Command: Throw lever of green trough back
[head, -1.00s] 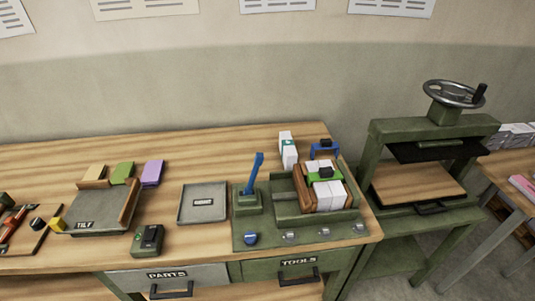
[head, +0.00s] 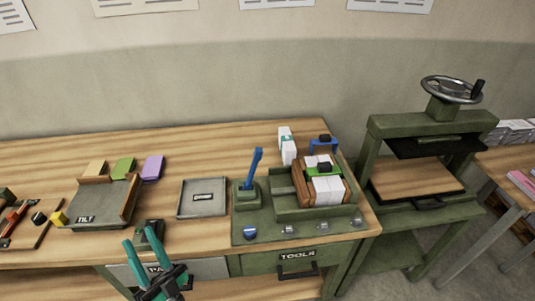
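The green trough (head: 285,203) sits on a green base at the right of the bench. It holds several white blocks (head: 328,190) between brown wooden pieces, with a green piece on top. A blue lever (head: 254,170) stands nearly upright, tipped slightly right, in a green housing at the trough's left. My gripper (head: 148,252), with teal fingers, is at the lower left of the lever, in front of the bench edge, well apart from the lever.
A grey tray (head: 203,211) lies left of the lever. A blue knob (head: 250,233) is on the base's front. A green press (head: 430,140) stands at the right.

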